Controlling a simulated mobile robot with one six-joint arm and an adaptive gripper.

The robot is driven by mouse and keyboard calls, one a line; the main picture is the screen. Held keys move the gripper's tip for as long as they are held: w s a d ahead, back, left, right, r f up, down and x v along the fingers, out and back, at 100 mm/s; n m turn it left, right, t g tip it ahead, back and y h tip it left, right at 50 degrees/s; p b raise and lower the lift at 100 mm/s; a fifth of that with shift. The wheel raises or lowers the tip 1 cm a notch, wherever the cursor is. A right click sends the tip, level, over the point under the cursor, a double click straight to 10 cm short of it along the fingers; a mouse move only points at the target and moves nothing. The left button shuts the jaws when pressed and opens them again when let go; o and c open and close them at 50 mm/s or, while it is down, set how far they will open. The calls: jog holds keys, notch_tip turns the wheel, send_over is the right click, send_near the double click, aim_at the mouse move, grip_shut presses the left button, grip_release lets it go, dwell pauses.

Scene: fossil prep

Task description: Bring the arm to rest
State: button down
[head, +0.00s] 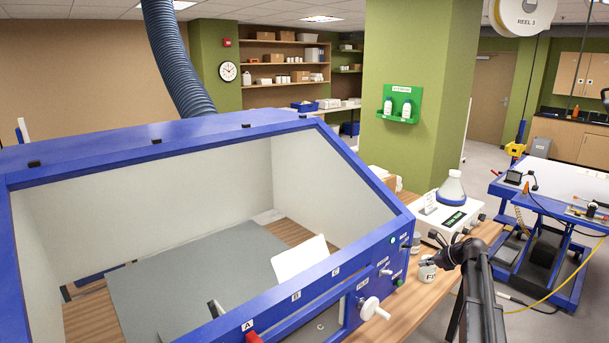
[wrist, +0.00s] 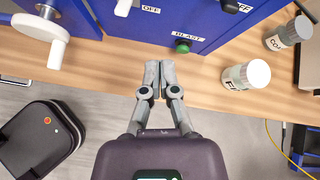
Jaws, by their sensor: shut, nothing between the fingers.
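My gripper (wrist: 152,78) is shut and empty in the wrist view. Its fingertips are over the front edge of the wooden bench, below the green button labelled BLAST on the blue cabinet. Nothing is between the fingers.
The wrist view shows the labelled white-capped jar (wrist: 246,75) right of my fingers and another jar (wrist: 289,32) beyond it. A white handwheel (wrist: 40,40) sticks out of the cabinet. A flask (head: 451,188) stands on a white device.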

jog(key=s+a+f+n+g+h+b, duration=0.1)
jog(key=s+a+f+n, duration=0.3)
jog(key=s+a+n, duration=0.4)
jog(key=s+a+f+n+g+h+b, duration=0.2)
jog(key=s+a+n, duration=0.6)
jog(key=s, duration=0.5)
jog(key=s+a+f+n+g+h+b, duration=0.2)
jog(key=s+a+f+n+g+h, duration=0.2)
jog(key=s, duration=0.7)
jog(key=shift+s+a+f+n, duration=0.15)
jog(key=shift+a+f+n, duration=1.1)
jog(key=shift+a+n, duration=1.3)
jog(key=shift+a, duration=0.1)
jog(key=shift+s, duration=0.1)
